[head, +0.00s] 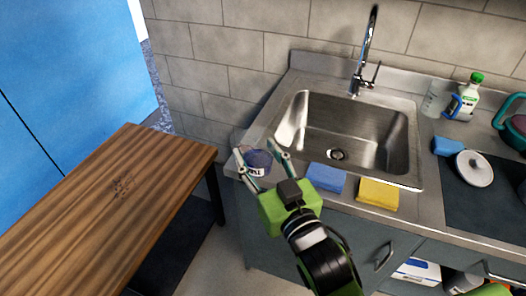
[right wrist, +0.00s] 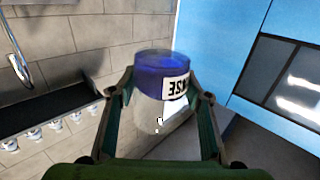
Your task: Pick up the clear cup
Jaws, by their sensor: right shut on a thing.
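A see-through cup (head: 258,160) with a blue tint and a white label is between the fingers of my right gripper (head: 257,147) in the head view, at the left end of the sink counter. In the right wrist view the cup (right wrist: 162,75) is blue at one end and clear at the other, with dark letters on its label. The right gripper (right wrist: 160,102) is shut on it, one finger on each side. I cannot tell whether the cup touches the counter. My left gripper is not in view.
A blue sponge (head: 326,177) and a yellow sponge (head: 378,193) lie in front of the sink (head: 350,130). Another clear container (head: 435,99) stands by a green-capped bottle (head: 467,97) at right. A wooden table (head: 120,190) is at left.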

